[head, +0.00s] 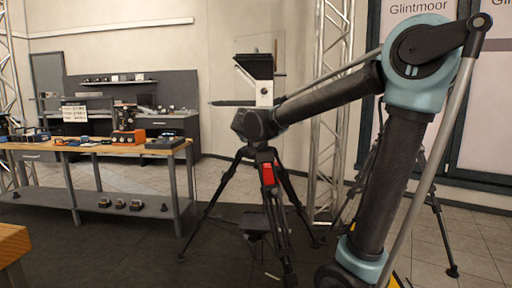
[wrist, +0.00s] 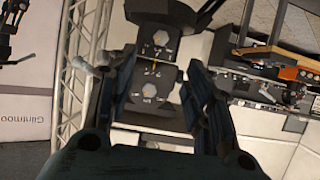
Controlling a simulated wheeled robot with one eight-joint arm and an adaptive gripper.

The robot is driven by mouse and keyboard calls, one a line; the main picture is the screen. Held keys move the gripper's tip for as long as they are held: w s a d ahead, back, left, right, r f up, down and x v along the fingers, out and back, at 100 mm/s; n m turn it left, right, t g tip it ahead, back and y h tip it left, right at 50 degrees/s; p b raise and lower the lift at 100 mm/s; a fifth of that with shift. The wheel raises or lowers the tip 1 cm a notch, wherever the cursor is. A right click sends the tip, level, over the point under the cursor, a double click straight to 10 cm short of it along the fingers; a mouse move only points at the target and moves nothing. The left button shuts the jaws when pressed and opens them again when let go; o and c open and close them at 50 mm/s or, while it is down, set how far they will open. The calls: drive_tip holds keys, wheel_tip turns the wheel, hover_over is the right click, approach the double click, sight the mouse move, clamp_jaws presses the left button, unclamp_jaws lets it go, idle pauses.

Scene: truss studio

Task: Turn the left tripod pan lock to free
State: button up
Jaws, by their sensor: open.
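The tripod (head: 218,203) stands near the middle of the head view, with a red part below its head and a camera rig (head: 257,66) with a tilted dark panel on top. My arm reaches in from the right and covers the tripod head. In the wrist view my gripper (wrist: 158,68) is open, its dark fingers either side of a black block (wrist: 150,90) with light round and hexagonal marks. A pale bent lever (wrist: 86,75) shows beside the left finger. I cannot tell whether it is the pan lock. No grasp shows.
A workbench (head: 100,148) with tools stands at the left. A truss column (head: 332,60) rises behind the tripod. Another tripod (head: 437,205) stands partly behind my arm at right. Dark floor is clear between bench and tripod.

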sight(256, 144)
drive_tip(key=x, duration=1.7)
drive_tip(key=shift+w+a, duration=0.1)
drive_tip(key=shift+w, duration=0.15)
drive_tip(key=shift+c, duration=0.2)
drive_tip(key=c, duration=1)
